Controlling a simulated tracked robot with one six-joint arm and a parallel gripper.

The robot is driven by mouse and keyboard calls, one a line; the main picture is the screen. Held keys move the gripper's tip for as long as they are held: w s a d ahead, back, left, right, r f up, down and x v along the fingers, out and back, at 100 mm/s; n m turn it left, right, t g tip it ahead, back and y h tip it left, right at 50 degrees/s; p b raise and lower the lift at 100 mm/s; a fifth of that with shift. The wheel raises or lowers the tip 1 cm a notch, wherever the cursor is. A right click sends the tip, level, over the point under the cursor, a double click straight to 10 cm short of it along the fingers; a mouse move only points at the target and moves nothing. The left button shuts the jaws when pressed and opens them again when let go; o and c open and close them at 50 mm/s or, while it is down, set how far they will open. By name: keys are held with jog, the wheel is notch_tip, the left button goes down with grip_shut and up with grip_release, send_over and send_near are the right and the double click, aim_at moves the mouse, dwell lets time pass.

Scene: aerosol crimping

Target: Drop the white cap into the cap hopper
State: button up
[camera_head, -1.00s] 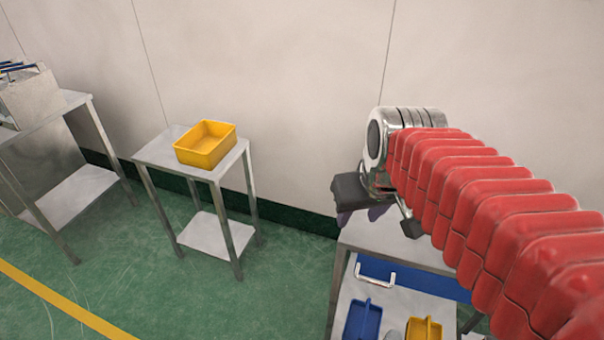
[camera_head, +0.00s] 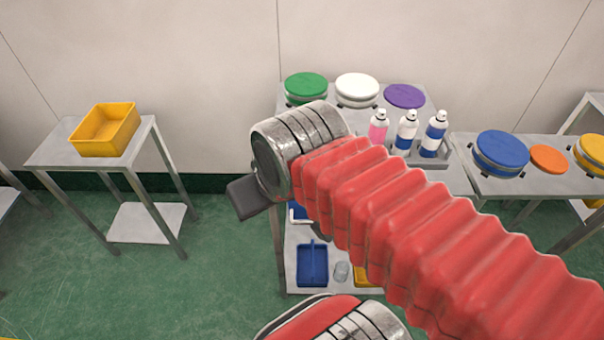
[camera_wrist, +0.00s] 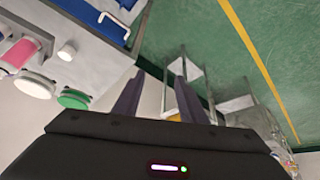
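My gripper (camera_wrist: 160,70) is open in the wrist view, its two dark fingers apart with nothing between them. In the head view its dark body (camera_head: 249,196) shows left of the metal wrist; the fingers are hidden there. A small white round piece (camera_wrist: 67,52) lies near the pink can in the wrist view; I cannot tell whether it is a loose cap or the can's top. No loose white cap shows clearly in the head view. I cannot tell which container is the cap hopper; a yellow bin (camera_head: 104,131) stands on the small left table.
Green (camera_head: 305,86), white (camera_head: 357,87) and purple (camera_head: 404,96) round lids stand at the back, behind pink (camera_head: 378,128), white-blue (camera_head: 405,131) and blue (camera_head: 434,134) cans. A blue lid (camera_head: 502,149) is farther right. A blue tray (camera_head: 312,264) sits on the lower shelf. Green floor is open at left.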

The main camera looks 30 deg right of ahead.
jog(key=w+d+f, duration=0.2)
jog(key=w+d, duration=0.2)
jog(key=d, duration=0.6)
jog(key=w+d+f+m+g, duration=0.1)
jog(key=w+d, duration=0.3)
jog(key=d, duration=0.6)
jog(key=w+d+f+m+g, duration=0.1)
jog(key=w+d, duration=0.3)
jog(key=d, duration=0.7)
jog(key=shift+f+h, duration=0.4)
jog(key=shift+f, duration=0.4)
jog(key=shift+d, duration=0.1)
jog(key=shift+x, duration=4.3)
jog(key=shift+s, duration=0.15)
